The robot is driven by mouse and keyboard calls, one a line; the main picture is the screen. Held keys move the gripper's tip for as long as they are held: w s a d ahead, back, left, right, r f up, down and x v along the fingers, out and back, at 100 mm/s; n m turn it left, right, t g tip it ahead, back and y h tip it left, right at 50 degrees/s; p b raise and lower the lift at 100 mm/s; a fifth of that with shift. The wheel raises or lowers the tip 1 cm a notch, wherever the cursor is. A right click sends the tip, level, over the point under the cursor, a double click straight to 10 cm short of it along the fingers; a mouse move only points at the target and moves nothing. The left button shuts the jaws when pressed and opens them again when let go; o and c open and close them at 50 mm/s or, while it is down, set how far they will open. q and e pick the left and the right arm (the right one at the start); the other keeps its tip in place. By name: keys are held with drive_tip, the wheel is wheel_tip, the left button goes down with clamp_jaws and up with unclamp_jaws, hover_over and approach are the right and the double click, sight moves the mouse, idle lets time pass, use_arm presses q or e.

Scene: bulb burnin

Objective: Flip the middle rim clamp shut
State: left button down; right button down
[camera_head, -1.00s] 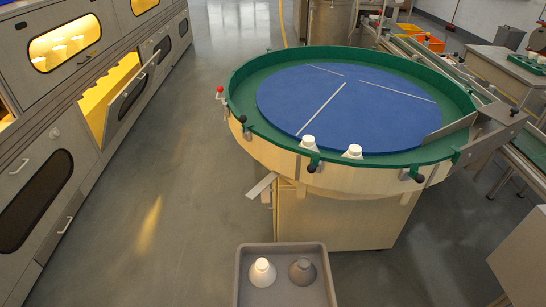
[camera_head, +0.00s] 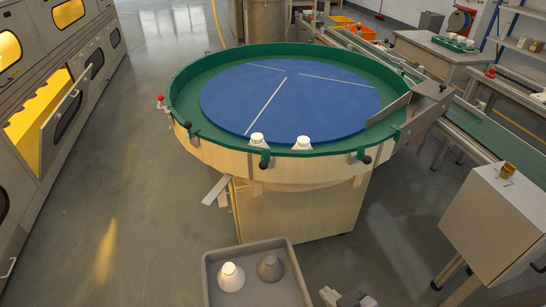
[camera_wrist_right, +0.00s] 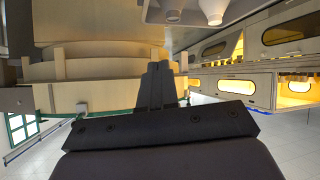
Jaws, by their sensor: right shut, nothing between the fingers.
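A round table with a green rim (camera_head: 215,147) and a blue disc carries several rim clamps. The middle front clamp (camera_head: 265,158) has a black knob hanging at the outer face of the rim. A similar clamp (camera_head: 187,128) is to its left and another (camera_head: 362,157) to its right. A clamp with a red knob (camera_head: 160,98) is at the far left. My right gripper (camera_head: 357,299) shows at the bottom edge, below and apart from the rim. In the right wrist view its fingers (camera_wrist_right: 158,85) are together and empty. My left gripper is not in view.
Two white bulbs (camera_head: 257,139) (camera_head: 303,142) stand at the front rim. A grey tray (camera_head: 207,270) below holds a white bulb (camera_head: 231,277) and a grey one (camera_head: 270,267). A pale cabinet (camera_head: 500,225) stands at right. Ovens line the left; the floor between is clear.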

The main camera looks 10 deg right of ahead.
drive_tip(key=w+a+r+n+t+y+b, duration=0.2)
drive_tip(key=w+r+n+t+y+b, duration=0.1)
drive_tip(key=w+r+n, duration=1.2)
drive_tip(key=w+r+b, duration=0.1)
drive_tip(key=w+r, duration=0.3)
drive_tip(key=shift+w+a+r+n, duration=0.15)
drive_tip(key=shift+a+n, duration=0.05)
drive_tip(key=shift+n, duration=0.1)
approach(264, 151)
drive_tip(key=w+a, duration=0.1)
drive_tip(key=a, duration=0.2)
drive_tip(key=shift+w+d+f+b, duration=0.15)
drive_tip(key=shift+w+d+f, duration=0.1)
drive_tip(key=shift+w, duration=0.45)
drive_tip(key=shift+w+d+f+b, duration=0.1)
drive_tip(key=shift+w+f, duration=0.1)
drive_tip(key=shift+w, duration=0.45)
drive_tip(key=shift+w+d+f+b, duration=0.15)
drive_tip(key=shift+w+d+f, duration=0.1)
drive_tip(key=shift+w, duration=0.45)
drive_tip(key=shift+w+r+p, duration=0.15)
drive_tip(key=shift+p, duration=0.15)
